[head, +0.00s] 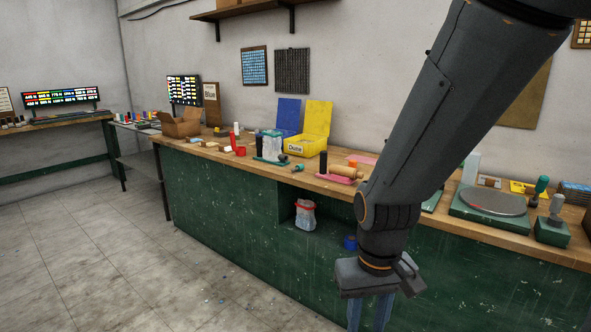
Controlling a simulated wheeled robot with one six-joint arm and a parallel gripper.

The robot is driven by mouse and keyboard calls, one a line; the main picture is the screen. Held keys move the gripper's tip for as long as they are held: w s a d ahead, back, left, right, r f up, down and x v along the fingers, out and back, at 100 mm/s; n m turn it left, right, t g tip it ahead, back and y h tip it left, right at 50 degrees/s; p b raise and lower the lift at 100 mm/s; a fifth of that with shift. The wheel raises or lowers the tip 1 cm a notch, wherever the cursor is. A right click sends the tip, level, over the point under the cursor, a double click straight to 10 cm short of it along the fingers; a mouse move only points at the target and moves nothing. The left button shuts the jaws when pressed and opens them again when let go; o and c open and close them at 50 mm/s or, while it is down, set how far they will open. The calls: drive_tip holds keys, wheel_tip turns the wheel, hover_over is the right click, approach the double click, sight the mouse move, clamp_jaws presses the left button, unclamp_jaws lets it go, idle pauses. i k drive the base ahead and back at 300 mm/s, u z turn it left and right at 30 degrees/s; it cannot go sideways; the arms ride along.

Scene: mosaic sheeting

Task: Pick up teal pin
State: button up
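My gripper (369,314) hangs low at the bottom of the head view, in front of the green workbench (240,210). Its two fingers point down and stand apart, with nothing seen between them; the tips run close to the frame's lower edge. A small teal piece (298,168) lies on the bench top, left of a wooden roller (346,172) on a pink board. A teal-handled upright tool (541,185) stands at the far right of the bench. I cannot tell for sure which one is the teal pin. My gripper is well below and apart from both.
A yellow box (305,146), a clear bag (272,148) and a cardboard box (181,126) stand along the bench. A scale (491,200) is at the right. A bag with a red rim (305,214) sits on the lower shelf.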

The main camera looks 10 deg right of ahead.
sight(300, 167)
drive_tip(key=u, duration=0.65)
drive_tip(key=i, duration=1.7)
drive_tip(key=z, duration=1.3)
drive_tip(key=i, duration=1)
drive_tip(key=z, duration=0.2)
